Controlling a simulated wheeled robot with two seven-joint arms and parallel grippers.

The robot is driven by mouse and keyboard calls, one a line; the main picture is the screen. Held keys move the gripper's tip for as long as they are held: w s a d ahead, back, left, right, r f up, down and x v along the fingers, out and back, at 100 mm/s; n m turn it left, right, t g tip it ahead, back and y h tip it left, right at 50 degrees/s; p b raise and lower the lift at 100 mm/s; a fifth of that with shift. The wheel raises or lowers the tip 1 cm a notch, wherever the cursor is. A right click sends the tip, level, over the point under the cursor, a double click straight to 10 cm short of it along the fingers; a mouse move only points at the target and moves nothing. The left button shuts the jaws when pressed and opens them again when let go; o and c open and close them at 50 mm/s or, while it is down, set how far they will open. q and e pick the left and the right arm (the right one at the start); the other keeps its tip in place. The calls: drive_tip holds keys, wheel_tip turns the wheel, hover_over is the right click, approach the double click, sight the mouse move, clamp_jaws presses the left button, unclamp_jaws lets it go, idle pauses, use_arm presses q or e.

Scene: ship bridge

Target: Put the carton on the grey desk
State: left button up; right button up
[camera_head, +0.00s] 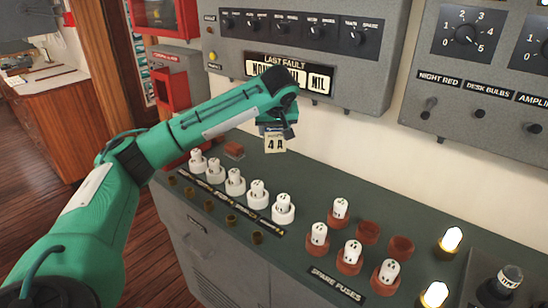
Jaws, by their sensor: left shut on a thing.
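My left gripper (277,124) hangs from the end of the green left arm, in the middle of the camera_head view. It is shut on a small carton (274,144) with a cream face marked "4 A" and a bluish upper part. The arm end hides part of the carton. The carton appears above the back part of the grey desk (300,178), which has a dark grey-green top and grey front. I cannot tell its exact height above the desk. My right gripper is not in view.
A row of white fuses (235,181) in holders stands on the desk, with brass sockets (205,209) in front. Spare fuses (351,252) and red-brown holders (368,232) stand to the right, beside lit lamps (450,240). A grey wall panel (300,60) hangs behind. Bare desk top shows behind the fuses.

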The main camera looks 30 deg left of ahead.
sight(274, 145)
use_arm(q)
wheel_tip(274, 145, down, 6)
drive_tip(key=shift+r, duration=0.25)
wheel_tip(274, 145, down, 3)
drive_tip(key=shift+f, duration=0.45)
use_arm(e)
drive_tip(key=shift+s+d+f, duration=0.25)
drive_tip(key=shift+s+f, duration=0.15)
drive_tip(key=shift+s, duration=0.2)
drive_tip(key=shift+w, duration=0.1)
use_arm(q)
drive_tip(key=o, duration=1.2)
drive_tip(key=shift+f, duration=0.1)
